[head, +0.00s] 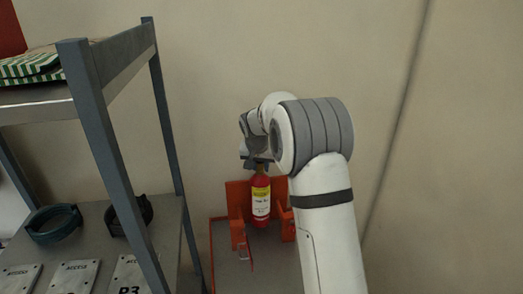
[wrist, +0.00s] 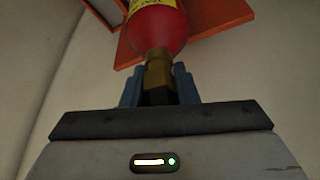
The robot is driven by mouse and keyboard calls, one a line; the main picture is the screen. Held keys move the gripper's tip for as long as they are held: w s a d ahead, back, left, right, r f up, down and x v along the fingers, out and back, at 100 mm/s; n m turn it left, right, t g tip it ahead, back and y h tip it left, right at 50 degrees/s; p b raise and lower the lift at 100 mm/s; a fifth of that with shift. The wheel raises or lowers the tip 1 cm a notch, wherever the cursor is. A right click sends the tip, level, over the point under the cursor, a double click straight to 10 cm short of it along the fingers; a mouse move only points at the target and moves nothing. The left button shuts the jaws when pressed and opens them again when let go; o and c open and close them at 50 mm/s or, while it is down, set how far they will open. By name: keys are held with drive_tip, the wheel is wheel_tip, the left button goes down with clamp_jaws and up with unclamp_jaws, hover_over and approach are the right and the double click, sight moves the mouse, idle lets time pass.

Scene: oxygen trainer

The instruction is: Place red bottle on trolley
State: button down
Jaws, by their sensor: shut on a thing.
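The red bottle (head: 261,204), with a yellow and white label, hangs upright below my gripper (head: 258,166) in the head view. In the wrist view my gripper (wrist: 160,84) is shut on the brass neck of the red bottle (wrist: 160,27), with a blue finger on each side. The orange and grey trolley (head: 231,268) stands behind and below the bottle; its orange frame also shows in the wrist view (wrist: 215,14). I cannot tell whether the bottle's base touches the trolley.
A grey metal shelf rack (head: 105,147) stands close on the left. It holds a striped green and white cloth (head: 32,65), dark rings (head: 54,223) and labelled plates (head: 75,277). A plain wall (head: 470,130) stands behind, and the space to the right of my arm looks clear.

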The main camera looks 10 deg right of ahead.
sight(260, 174)
drive_tip(key=shift+f+p, duration=0.45)
drive_tip(key=shift+f, duration=1.8)
drive_tip(key=c, duration=1.1)
unclamp_jaws()
drive_tip(key=shift+f, duration=0.15)
drive_tip(key=shift+s, duration=0.1)
drive_tip(key=b+v, duration=0.3)
drive_tip(key=v, duration=0.9)
drive_tip(key=s+d+r+n, duration=0.1)
drive_tip(key=s+r, duration=0.1)
drive_tip(key=s, duration=0.6)
drive_tip(key=s+r+n, duration=0.1)
drive_tip(key=s+r, duration=0.1)
drive_tip(key=s, duration=0.6)
drive_tip(key=s+f+n, duration=0.1)
drive_tip(key=s, duration=0.6)
drive_tip(key=s+f+y, duration=0.1)
drive_tip(key=s+f, duration=0.1)
drive_tip(key=s, duration=0.5)
drive_tip(key=s+f+n, duration=0.1)
drive_tip(key=s, duration=0.6)
drive_tip(key=shift+s+d+f+n+y, duration=0.3)
drive_tip(key=shift+s, duration=0.05)
drive_tip(key=shift+f, duration=0.15)
